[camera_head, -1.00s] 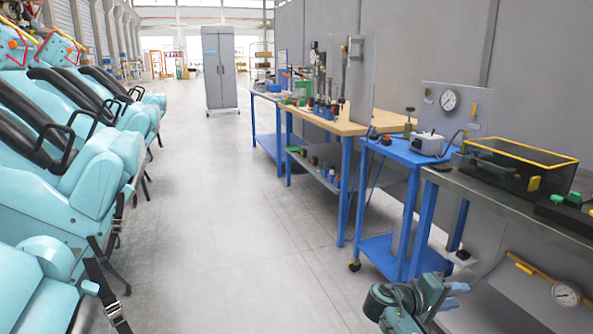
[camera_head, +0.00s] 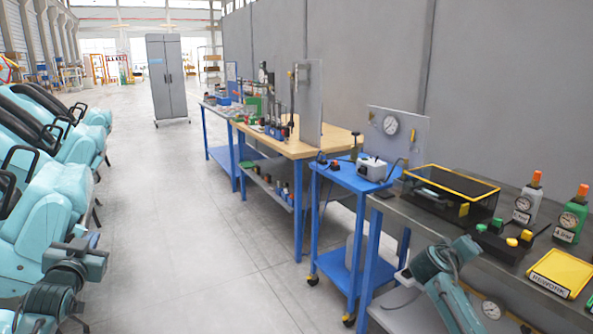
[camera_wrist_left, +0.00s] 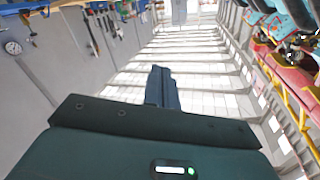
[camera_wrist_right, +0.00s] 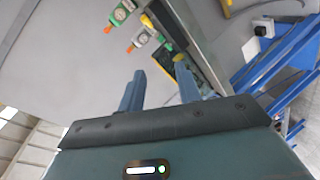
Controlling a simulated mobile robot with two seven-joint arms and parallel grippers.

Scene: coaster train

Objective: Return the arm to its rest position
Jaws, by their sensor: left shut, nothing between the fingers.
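My left arm comes in at the lower left of the head view, with its gripper (camera_head: 88,242) in front of the turquoise seats. In the left wrist view the two blue fingers (camera_wrist_left: 162,88) are together with nothing between them. My right arm (camera_head: 447,275) shows at the lower right of the head view, by the near bench; its fingertips are not clear there. In the right wrist view the right gripper's fingers (camera_wrist_right: 160,88) stand apart and hold nothing.
Turquoise ride seats (camera_head: 45,215) line the left side. A blue trolley (camera_head: 340,180), a wooden-topped workbench (camera_head: 300,148) and a dark bench (camera_head: 405,210) with gauges and a yellow tray (camera_head: 562,272) stand on the right. A grey cabinet (camera_head: 167,80) stands behind. The aisle floor (camera_head: 185,230) is clear.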

